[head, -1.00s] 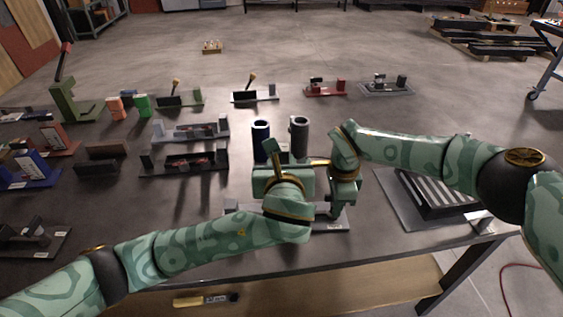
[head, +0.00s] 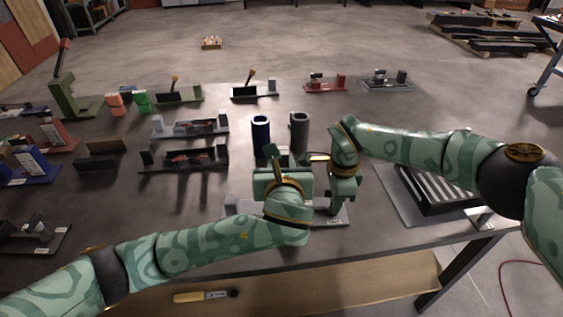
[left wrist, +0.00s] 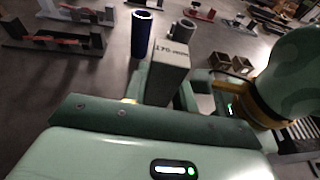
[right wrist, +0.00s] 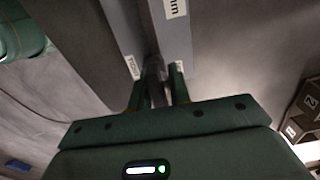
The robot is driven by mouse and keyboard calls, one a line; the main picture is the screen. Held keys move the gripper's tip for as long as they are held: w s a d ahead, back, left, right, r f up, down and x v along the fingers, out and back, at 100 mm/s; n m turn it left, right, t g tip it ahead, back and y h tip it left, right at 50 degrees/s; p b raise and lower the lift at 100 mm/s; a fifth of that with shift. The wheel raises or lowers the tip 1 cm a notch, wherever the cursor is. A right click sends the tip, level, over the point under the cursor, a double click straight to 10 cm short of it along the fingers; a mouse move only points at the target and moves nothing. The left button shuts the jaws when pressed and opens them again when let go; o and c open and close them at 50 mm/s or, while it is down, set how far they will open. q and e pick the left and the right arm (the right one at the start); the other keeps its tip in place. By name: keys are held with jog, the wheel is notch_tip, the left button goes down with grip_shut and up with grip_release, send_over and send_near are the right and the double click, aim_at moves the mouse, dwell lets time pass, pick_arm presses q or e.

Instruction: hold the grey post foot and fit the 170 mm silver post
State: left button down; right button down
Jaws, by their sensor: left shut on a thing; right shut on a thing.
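My left gripper (head: 280,165) stands over the middle front of the table, shut on a grey block (left wrist: 170,56) that appears to be the post foot. The block's pale end carries an upside-down label in the left wrist view. My right gripper (head: 337,205) is just right of the left one. In the right wrist view its fingers (right wrist: 160,85) are shut on a narrow dark metallic piece (right wrist: 155,78), apparently the silver post. Most of that piece is hidden, so I cannot tell whether it touches the foot.
A grey base plate (head: 322,220) lies below both grippers. A blue tube (head: 261,138) and a grey tube (head: 299,132) stand upright behind them. A dark ribbed tray (head: 430,190) lies at right. Several fixtures fill the left and back of the table.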

pick_arm(q)
jog(key=shift+f, duration=1.75)
jog(key=c, duration=1.1)
grip_release()
jog(key=shift+o, duration=0.2)
jog(key=shift+s, duration=0.1)
jog(key=v, duration=1.1)
jog(key=shift+s+r, duration=0.15)
jog(key=shift+s, duration=0.2)
jog(key=shift+d, duration=0.1)
pick_arm(e)
jog(key=c, duration=1.2)
grip_release()
